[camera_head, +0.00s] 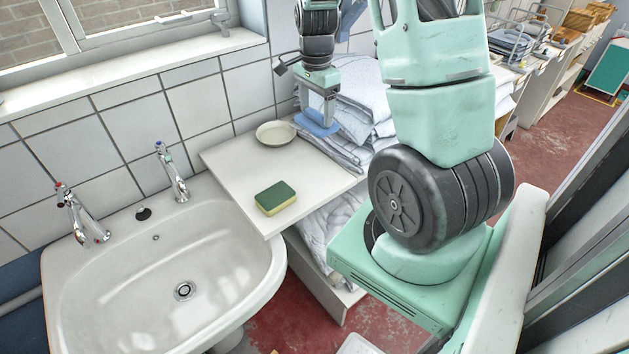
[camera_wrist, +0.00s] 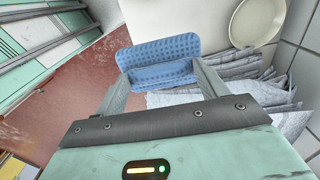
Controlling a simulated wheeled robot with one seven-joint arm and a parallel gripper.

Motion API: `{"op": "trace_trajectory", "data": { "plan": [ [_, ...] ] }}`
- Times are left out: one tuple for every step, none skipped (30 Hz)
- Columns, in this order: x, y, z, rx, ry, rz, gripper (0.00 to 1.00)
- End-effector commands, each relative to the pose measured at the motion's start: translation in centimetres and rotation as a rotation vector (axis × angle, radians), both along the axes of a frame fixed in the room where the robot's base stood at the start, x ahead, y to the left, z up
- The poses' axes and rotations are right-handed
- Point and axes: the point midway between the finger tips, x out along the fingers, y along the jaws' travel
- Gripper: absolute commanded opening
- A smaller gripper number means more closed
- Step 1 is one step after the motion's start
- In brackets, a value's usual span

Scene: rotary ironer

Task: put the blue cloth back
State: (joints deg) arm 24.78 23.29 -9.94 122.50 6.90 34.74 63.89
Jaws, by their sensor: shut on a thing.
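The blue cloth (camera_head: 317,124) is a small folded, textured piece held at the tips of my gripper (camera_head: 329,108). In the wrist view the cloth (camera_wrist: 158,59) spans between the two fingers of my gripper (camera_wrist: 155,82), which are shut on it. In the head view it is over the far right part of the white board beside the sink, near the stacked linen. I cannot tell whether the cloth touches the board or the linen.
The white board (camera_head: 285,165) carries a round pale dish (camera_head: 276,133) at the back and a green and yellow sponge (camera_head: 275,198) at the front. A sink (camera_head: 150,290) with two taps stands left. Folded linen (camera_head: 365,95) is piled behind and right. The board's middle is clear.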

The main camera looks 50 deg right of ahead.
Motion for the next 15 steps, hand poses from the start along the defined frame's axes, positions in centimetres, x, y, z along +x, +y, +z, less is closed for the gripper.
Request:
{"op": "trace_trajectory", "data": {
  "plan": [
    [0.0, 0.0, -0.9, 0.0, 0.0, 0.0, 0.51],
    [0.0, 0.0, -1.2, 0.0, 0.0, 0.0, 0.51],
    [0.0, 0.0, -1.7, 0.0, 0.0, 0.0, 0.51],
    [0.0, 0.0, -2.1, 0.0, 0.0, 0.0, 0.51],
    [0.0, 0.0, -2.4, 0.0, 0.0, 0.0, 0.51],
    [0.0, 0.0, -2.8, 0.0, 0.0, 0.0, 0.51],
    [0.0, 0.0, -3.3, 0.0, 0.0, 0.0, 0.51],
    [0.0, 0.0, -3.8, 0.0, 0.0, 0.0, 0.51],
    [0.0, 0.0, -4.3, 0.0, 0.0, 0.0, 0.51],
    [0.0, 0.0, -4.7, 0.0, 0.0, 0.0, 0.51],
    [0.0, 0.0, -5.3, 0.0, 0.0, 0.0, 0.51],
    [0.0, 0.0, -5.9, 0.0, 0.0, 0.0, 0.51],
    [0.0, 0.0, -6.3, 0.0, 0.0, 0.0, 0.51],
    [0.0, 0.0, -6.8, 0.0, 0.0, 0.0, 0.51],
    [0.0, 0.0, -7.2, 0.0, 0.0, 0.0, 0.51]
  ]
}}
